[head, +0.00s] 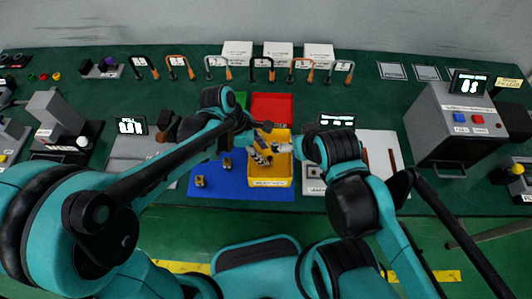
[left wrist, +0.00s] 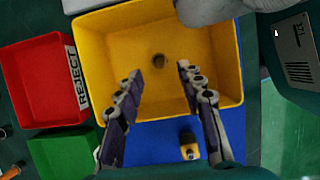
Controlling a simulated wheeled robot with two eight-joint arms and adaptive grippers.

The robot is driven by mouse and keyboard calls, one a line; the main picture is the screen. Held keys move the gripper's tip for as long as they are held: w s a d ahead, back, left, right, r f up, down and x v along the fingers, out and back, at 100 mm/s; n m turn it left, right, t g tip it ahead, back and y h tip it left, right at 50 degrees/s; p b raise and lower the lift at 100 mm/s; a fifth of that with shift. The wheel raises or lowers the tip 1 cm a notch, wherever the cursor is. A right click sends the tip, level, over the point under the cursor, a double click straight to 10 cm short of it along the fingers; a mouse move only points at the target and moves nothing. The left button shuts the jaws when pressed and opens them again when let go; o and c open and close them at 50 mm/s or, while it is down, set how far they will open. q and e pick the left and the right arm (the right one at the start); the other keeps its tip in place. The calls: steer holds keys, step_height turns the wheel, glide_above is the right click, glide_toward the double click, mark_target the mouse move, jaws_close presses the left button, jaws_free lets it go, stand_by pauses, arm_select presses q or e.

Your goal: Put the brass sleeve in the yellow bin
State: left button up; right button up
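The yellow bin (head: 270,183) stands at the middle of the table and fills much of the left wrist view (left wrist: 92,50). A small round brownish piece, seemingly the brass sleeve (left wrist: 158,60), lies on the bin's floor, apart from my fingers. My left gripper (left wrist: 158,68) is open and empty, pointing down over the bin; it also shows in the head view (head: 262,156). My right gripper (head: 283,147) is at the bin's right side; its fingers are too small to read. Small brass-and-dark pieces (head: 200,181) (head: 227,164) sit on the blue mat left of the bin.
The red REJECT bin (head: 272,106) (left wrist: 40,85) and a green bin (head: 240,98) (left wrist: 62,150) adjoin the yellow bin. The blue mat (head: 225,185) has free room. A grey press-like machine (head: 455,120) stands at the right.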

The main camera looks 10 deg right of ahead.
arm_select(q)
steer(key=v, duration=0.3)
steer(key=p+v, duration=0.1)
steer(key=v, duration=0.1)
steer(key=p+v, duration=0.1)
steer(key=v, duration=0.2)
steer(key=shift+a+r, duration=0.2)
steer(key=shift+a, duration=0.2)
steer(key=s+a+r+m+t+y, duration=0.2)
steer(key=a+m+t, duration=0.2)
steer(key=a+m, duration=0.3)
steer(key=s+a+r+m+t+y, duration=0.1)
steer(key=s+a+m+t+y, duration=0.1)
steer(key=a+m, duration=0.6)
steer(key=s+a+t, duration=0.1)
steer(key=a+t, duration=0.1)
steer(key=a, duration=0.5)
steer(key=shift+a+r, duration=0.35)
